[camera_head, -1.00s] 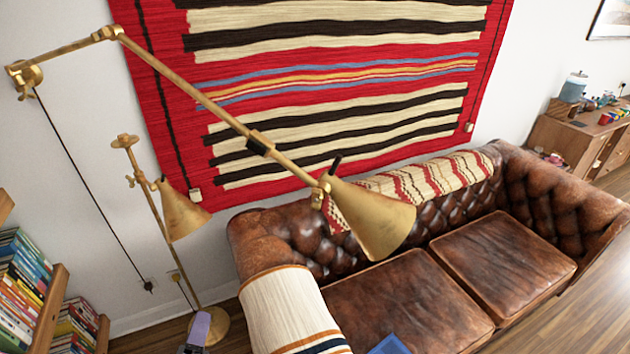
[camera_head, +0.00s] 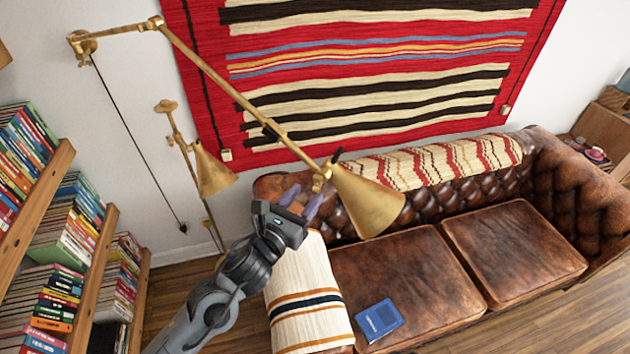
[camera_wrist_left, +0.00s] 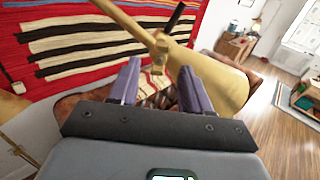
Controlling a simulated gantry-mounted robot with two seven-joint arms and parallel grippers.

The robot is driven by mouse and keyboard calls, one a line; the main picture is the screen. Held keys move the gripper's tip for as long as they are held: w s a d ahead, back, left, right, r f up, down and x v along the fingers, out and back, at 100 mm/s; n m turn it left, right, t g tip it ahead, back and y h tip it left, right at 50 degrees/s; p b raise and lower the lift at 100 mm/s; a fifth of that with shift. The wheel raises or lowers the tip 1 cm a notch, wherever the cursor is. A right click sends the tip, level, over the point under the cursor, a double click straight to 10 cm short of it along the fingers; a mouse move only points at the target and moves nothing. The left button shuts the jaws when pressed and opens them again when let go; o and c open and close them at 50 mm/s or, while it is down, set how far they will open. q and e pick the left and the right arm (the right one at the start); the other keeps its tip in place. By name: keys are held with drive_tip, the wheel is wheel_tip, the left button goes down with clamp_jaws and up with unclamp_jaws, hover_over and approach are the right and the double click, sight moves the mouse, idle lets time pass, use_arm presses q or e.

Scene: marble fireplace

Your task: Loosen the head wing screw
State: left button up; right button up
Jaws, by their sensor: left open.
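The brass wall lamp's cone-shaped head (camera_head: 368,200) hangs at the lower end of its long arm (camera_head: 222,92), above the sofa. The brass head wing screw (camera_head: 318,184) is at the joint beside the cone. It also shows in the left wrist view (camera_wrist_left: 159,64), straight ahead between the fingers. My left gripper (camera_head: 304,198) has its purple fingers open and empty, just below and left of the wing screw. I see a gap between the fingers; whether either touches the screw I cannot tell. My right gripper is in neither view.
A second brass lamp (camera_head: 212,172) stands left, near the wall. Bookshelves (camera_head: 110,245) line the left side. A brown leather sofa (camera_head: 410,290) with a striped throw (camera_head: 303,292) and a blue book (camera_head: 379,319) lies below. A red striped rug (camera_head: 390,75) hangs behind.

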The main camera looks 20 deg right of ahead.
sight(315, 184)
use_arm(q)
drive_tip(key=shift+p+x, duration=0.5)
drive_tip(key=shift+x, duration=1.9)
drive_tip(key=shift+c, duration=0.3)
clamp_jaws()
